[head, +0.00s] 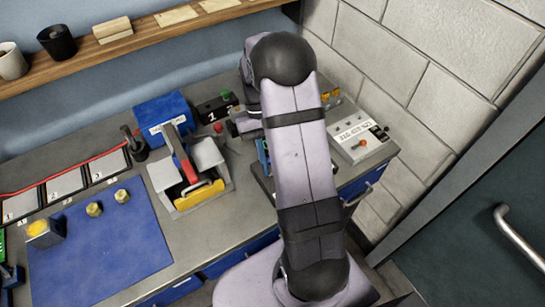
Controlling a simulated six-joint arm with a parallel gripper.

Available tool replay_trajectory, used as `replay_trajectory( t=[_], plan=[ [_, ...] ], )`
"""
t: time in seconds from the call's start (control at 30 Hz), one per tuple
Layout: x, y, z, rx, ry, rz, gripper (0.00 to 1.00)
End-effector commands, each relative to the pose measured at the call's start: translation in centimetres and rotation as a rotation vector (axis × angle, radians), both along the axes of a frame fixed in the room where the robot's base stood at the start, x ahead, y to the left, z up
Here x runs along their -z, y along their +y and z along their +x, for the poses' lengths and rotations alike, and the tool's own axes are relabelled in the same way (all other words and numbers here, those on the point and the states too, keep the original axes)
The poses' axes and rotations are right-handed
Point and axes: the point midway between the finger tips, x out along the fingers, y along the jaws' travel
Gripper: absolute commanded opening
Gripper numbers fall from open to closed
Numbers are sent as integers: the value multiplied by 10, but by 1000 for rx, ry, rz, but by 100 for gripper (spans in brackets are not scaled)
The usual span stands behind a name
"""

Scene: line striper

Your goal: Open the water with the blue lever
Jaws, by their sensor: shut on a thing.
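My gripper (243,123) is at the back of the grey bench, to the right of the black box marked 1, mostly hidden behind my own arm. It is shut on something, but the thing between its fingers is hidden. I cannot make out a blue lever for the water. A small blue part (263,152) shows at the left edge of my arm, below the gripper; I cannot tell what it belongs to.
Left of my gripper are the black box (215,108) with a green button, a red knob (218,128) and a red-handled machine (190,172) with a yellow bar. A switch panel (360,135) stands right of my arm. A blue mat (95,250) lies front left.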

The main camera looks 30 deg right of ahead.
Motion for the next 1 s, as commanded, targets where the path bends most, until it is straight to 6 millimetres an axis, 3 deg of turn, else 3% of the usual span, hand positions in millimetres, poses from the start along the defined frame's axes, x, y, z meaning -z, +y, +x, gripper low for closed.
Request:
replay_trajectory(
  t=[0.53,1.0],
  plan=[
    [5,0,21,-1,337,-1,0],
    [5,0,25,0,422,-1,0]
  ],
)
